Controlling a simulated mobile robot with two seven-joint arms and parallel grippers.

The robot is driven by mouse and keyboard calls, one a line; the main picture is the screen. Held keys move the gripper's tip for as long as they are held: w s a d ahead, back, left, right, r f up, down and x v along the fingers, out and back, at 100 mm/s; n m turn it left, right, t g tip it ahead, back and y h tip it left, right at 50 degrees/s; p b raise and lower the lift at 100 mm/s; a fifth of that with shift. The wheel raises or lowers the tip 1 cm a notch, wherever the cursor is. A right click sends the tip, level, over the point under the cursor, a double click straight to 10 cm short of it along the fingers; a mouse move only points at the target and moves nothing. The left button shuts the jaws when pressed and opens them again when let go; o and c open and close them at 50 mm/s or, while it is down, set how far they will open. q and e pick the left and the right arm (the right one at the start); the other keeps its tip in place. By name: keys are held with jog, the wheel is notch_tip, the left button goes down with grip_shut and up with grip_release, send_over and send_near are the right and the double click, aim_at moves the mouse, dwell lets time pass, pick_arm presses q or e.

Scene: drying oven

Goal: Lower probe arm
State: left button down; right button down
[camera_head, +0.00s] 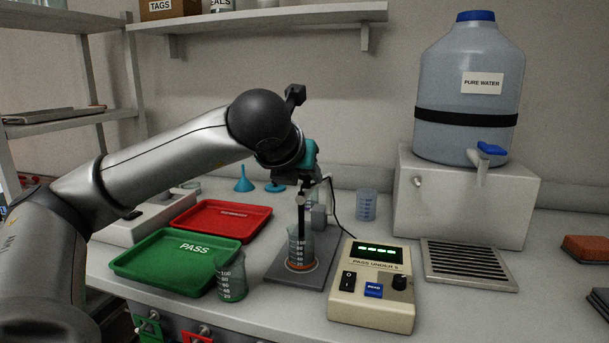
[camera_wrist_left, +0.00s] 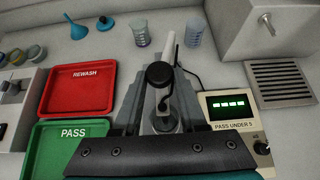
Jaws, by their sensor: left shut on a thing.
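My left gripper (camera_head: 314,178) reaches in from the left and is shut on the upper part of the probe arm (camera_head: 301,206); its fingers partly hide the hold. In the left wrist view the gripper (camera_wrist_left: 160,110) closes around the probe arm, whose round black knob (camera_wrist_left: 159,75) shows between the fingers. The dark probe stem points down at a glass beaker (camera_head: 300,250) with orange at its bottom. The beaker stands on a grey stand plate (camera_head: 283,275). The probe tip is hard to make out. My right gripper is not in view.
The cream meter (camera_head: 372,295) labelled PASS UNDER 5 stands right of the stand, with a cable from the probe. A green PASS tray (camera_head: 150,275) and a red REWASH tray (camera_head: 190,226) lie left. Another beaker (camera_head: 230,275) stands in front. A water jug (camera_head: 468,90) stands at the right.

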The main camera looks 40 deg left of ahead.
pick_arm(q)
jog(key=shift+s+d+f, duration=0.15)
jog(key=shift+f, duration=0.35)
jog(key=c, duration=0.9)
grip_release()
jog(key=o, duration=0.4)
jog(key=shift+r, duration=0.15)
jog(key=shift+o, duration=0.2)
jog(key=shift+r, duration=0.1)
jog(key=shift+s+r, duration=0.15)
jog(key=shift+r, duration=0.05)
jog(key=p+v, duration=0.3)
jog(key=v, duration=1.1)
jog(key=shift+s+d+r, duration=0.15)
jog(key=shift+s+r, duration=0.05)
jog(key=shift+r, duration=0.1)
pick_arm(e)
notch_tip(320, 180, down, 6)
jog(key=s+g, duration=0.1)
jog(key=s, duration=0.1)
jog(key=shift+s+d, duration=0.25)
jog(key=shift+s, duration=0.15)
